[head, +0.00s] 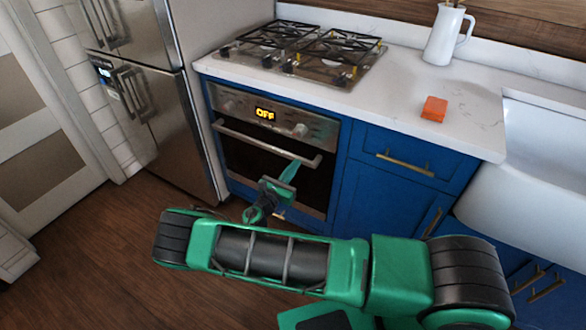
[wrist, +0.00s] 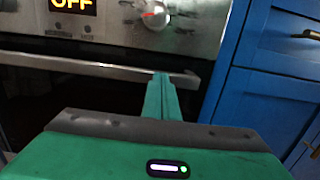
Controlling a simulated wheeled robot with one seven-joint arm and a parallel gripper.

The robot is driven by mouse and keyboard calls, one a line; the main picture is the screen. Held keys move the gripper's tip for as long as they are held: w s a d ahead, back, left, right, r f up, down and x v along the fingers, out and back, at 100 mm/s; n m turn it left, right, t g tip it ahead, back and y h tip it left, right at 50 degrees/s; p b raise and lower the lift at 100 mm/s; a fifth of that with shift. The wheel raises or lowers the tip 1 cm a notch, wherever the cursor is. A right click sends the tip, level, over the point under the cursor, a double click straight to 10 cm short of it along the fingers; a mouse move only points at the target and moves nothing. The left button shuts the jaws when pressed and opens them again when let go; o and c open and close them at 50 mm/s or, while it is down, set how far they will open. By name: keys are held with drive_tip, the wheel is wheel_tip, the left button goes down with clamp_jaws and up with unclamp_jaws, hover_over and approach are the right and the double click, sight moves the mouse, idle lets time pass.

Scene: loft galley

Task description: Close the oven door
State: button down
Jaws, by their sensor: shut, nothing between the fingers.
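The oven (head: 250,160) is set in the blue cabinets under the counter, with a steel control panel reading OFF. Its dark glass door (head: 236,160) stands upright, close to the oven front; I cannot tell whether a small gap is left. The door's steel bar handle (head: 255,141) runs across its top, and it also shows in the wrist view (wrist: 85,68). My gripper (head: 291,169) is shut and empty, in front of the door near the handle's right half. In the wrist view its fingertips (wrist: 161,78) overlap the handle's lower edge; contact is unclear.
A gas cooktop (head: 305,50) is above the oven. An orange block (head: 434,108) and a white jug (head: 443,36) stand on the counter, left of the white sink (head: 535,170). A steel fridge (head: 150,100) is on the left. Wood floor (head: 100,250) is clear there.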

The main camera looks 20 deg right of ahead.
drive_tip(key=shift+w+d+r, duration=0.3)
drive_tip(key=r+v, duration=0.1)
drive_tip(key=v, duration=1.3)
drive_tip(key=shift+s+a+f, duration=0.2)
drive_tip(key=shift+a+f, duration=0.05)
drive_tip(key=shift+a, duration=0.1)
drive_tip(key=s+d+r+m+g+y, duration=0.1)
drive_tip(key=s+d+r+m+g, duration=0.1)
drive_tip(key=d+r+m+g, duration=0.65)
drive_tip(key=s+d+r+m+g, duration=0.25)
drive_tip(key=d+m+g, duration=0.3)
drive_tip(key=d, duration=0.55)
drive_tip(key=s+d+r+m+g+y, duration=0.2)
drive_tip(key=s+d+r+m+y, duration=0.4)
drive_tip(key=s+d+r+m, duration=0.25)
drive_tip(key=s+r+m+t+y, duration=0.1)
drive_tip(key=s+r+m+y, duration=0.2)
drive_tip(key=s, duration=0.8)
drive_tip(key=s+r+m+t+y, duration=0.1)
drive_tip(key=s+r+m+y, duration=0.2)
drive_tip(key=s+r+m, duration=0.4)
drive_tip(key=s+r, duration=0.1)
drive_tip(key=s, duration=0.3)
drive_tip(key=shift+d+r+m+t+y, duration=0.25)
drive_tip(key=shift+d+m+t+y, duration=0.05)
drive_tip(key=shift+m, duration=0.05)
